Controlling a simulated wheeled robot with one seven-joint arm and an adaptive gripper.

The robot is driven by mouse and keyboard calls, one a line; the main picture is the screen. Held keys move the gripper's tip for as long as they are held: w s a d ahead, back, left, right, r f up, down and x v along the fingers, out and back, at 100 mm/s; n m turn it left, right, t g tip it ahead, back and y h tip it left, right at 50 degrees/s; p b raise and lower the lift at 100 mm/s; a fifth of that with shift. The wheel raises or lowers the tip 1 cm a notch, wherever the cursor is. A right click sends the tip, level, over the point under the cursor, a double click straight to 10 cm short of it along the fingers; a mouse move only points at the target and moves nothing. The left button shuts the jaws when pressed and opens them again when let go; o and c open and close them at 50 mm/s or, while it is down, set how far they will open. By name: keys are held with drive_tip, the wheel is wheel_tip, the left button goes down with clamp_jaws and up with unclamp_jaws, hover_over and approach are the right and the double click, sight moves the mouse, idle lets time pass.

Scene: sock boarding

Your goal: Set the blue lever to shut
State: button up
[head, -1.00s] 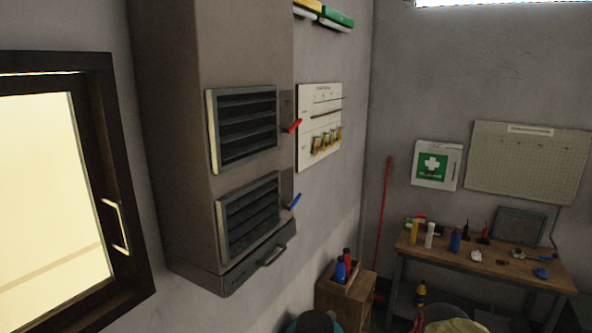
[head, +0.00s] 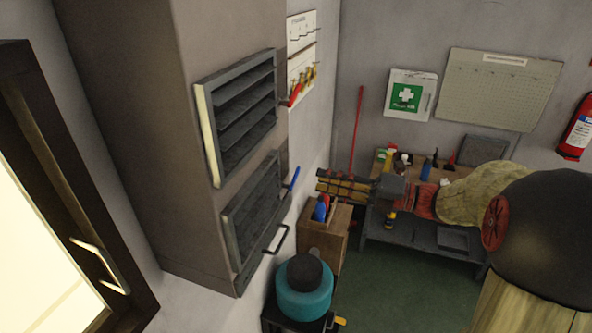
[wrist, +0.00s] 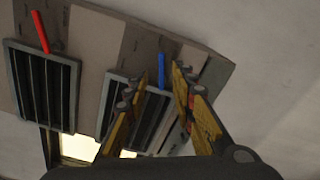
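The blue lever (head: 295,178) sticks out from the right side of the grey cabinet, beside the lower vent (head: 254,212), and slants upward. It also shows in the wrist view (wrist: 161,70), between the lines of my two fingers and beyond them. My gripper (head: 319,181) is just right of the lever in the head view, fingers pointing left at the cabinet. The fingers (wrist: 157,88) are spread apart with nothing between them; I see no contact with the lever. The lower vent's slats are hard to read from this angle.
A red lever (head: 296,95) sits above, beside the upper vent (head: 238,118), whose slats show dark gaps. A drawer handle (head: 275,240) juts out below. A teal container (head: 304,290) and a wooden box with bottles (head: 325,235) stand below. A workbench (head: 420,230) is behind my arm.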

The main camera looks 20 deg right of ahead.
sight(297, 172)
drive_tip(key=shift+p+x, duration=0.55)
drive_tip(key=shift+x, duration=3.6)
drive_tip(key=shift+f, duration=0.1)
drive_tip(key=shift+c, duration=1.2)
drive_tip(key=c, duration=0.4)
clamp_jaws()
